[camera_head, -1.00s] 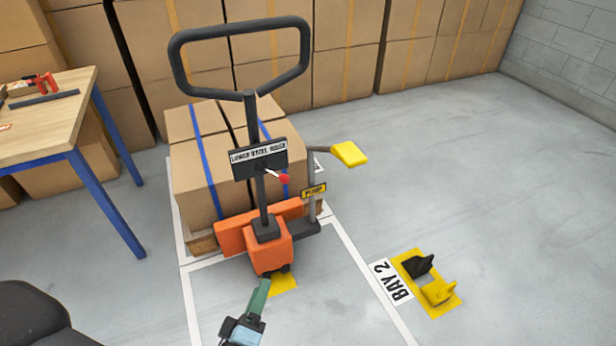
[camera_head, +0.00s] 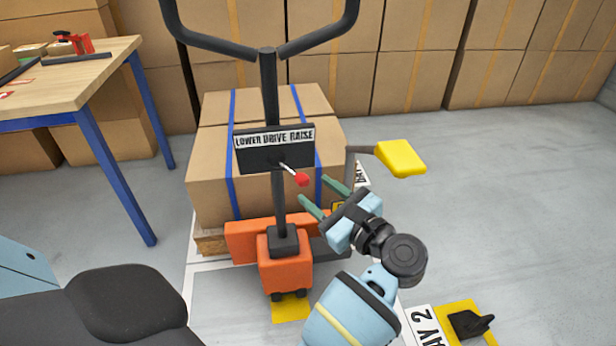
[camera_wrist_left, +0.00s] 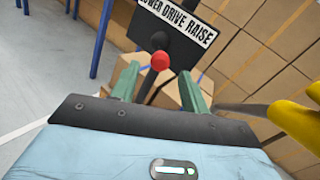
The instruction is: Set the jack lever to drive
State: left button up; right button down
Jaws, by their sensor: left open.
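The jack lever is a short pale rod with a red knob (camera_head: 302,179) on a dark plate (camera_head: 248,156) marked LOWER DRIVE RAISE. The plate sits on the tiller of the orange pallet jack (camera_head: 285,268). The lever points down and right, toward the RAISE side. My left gripper (camera_head: 316,190) is open, its green fingers just right of and below the knob in the head view. In the left wrist view the red knob (camera_wrist_left: 160,61) shows between the two fingertips (camera_wrist_left: 158,72); I cannot tell whether they reach around it. My right gripper is out of view.
A yellow pump pedal (camera_head: 401,158) sticks out right of the tiller. Strapped cartons (camera_head: 205,170) stand on the pallet behind it. A wooden table (camera_head: 85,85) with blue legs is at left. Stacked boxes line the back. The floor at right (camera_head: 510,200) is open.

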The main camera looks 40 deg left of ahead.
aim_at(295, 173)
pick_arm(q)
jog(key=shift+a+r, duration=0.1)
jog(key=shift+a, duration=0.4)
jog(key=a, duration=0.3)
jog(key=w+a, duration=0.1)
jog(key=a, duration=0.2)
jog(key=shift+w+a, duration=0.2)
jog(key=shift+a, duration=0.1)
grip_shut()
